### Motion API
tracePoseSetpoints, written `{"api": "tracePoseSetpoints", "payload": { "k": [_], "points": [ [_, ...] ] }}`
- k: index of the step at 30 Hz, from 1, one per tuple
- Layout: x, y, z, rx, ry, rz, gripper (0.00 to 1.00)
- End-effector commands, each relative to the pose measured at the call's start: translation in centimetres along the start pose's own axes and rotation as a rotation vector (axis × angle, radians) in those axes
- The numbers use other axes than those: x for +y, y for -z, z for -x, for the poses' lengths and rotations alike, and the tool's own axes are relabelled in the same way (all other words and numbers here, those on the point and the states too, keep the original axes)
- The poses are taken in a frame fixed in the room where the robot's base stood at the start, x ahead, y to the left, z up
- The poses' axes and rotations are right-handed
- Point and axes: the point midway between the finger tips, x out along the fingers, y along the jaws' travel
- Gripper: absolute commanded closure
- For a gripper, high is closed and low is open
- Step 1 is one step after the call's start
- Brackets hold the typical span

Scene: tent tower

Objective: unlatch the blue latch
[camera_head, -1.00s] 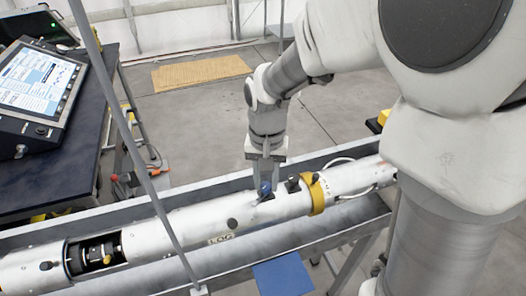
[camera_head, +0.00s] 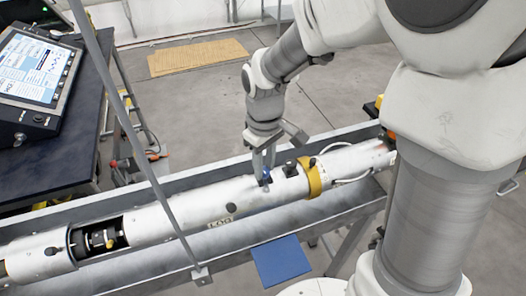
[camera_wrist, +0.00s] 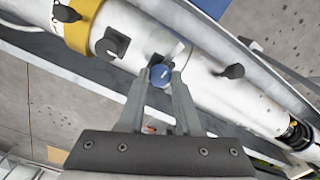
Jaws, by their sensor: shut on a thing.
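The blue latch (camera_wrist: 159,75) is a small round blue piece on top of the long white cylinder (camera_head: 170,215). In the wrist view it sits between the tips of my gripper (camera_wrist: 160,84), which is shut on it. In the head view my gripper (camera_head: 263,178) reaches down to the cylinder left of the yellow band, and only a bit of the blue latch (camera_head: 267,178) shows between the fingers. A pale lever-like piece shows just beside the latch in the wrist view. The fingers hide part of the latch's sides.
A yellow band (camera_head: 313,180) and black blocks (camera_head: 292,167) sit on the cylinder close to my gripper. The cylinder lies in a grey metal trough (camera_head: 345,208). A thin grey post (camera_head: 140,150) crosses in front. A blue panel (camera_head: 281,261) hangs at the near side. A monitor (camera_head: 37,70) stands left.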

Motion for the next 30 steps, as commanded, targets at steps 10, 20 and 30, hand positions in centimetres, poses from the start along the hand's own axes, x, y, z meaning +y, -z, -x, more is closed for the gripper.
{"api": "tracePoseSetpoints", "payload": {
  "k": [10, 20, 30],
  "points": [
    [0.02, 0.05, 0.09, 0.002, -0.001, 0.142, 1.0],
    [0.02, 0.08, 0.07, 0.003, -0.001, 0.17, 1.0],
    [0.02, 0.08, 0.06, 0.003, -0.001, 0.17, 0.49]
  ]
}}
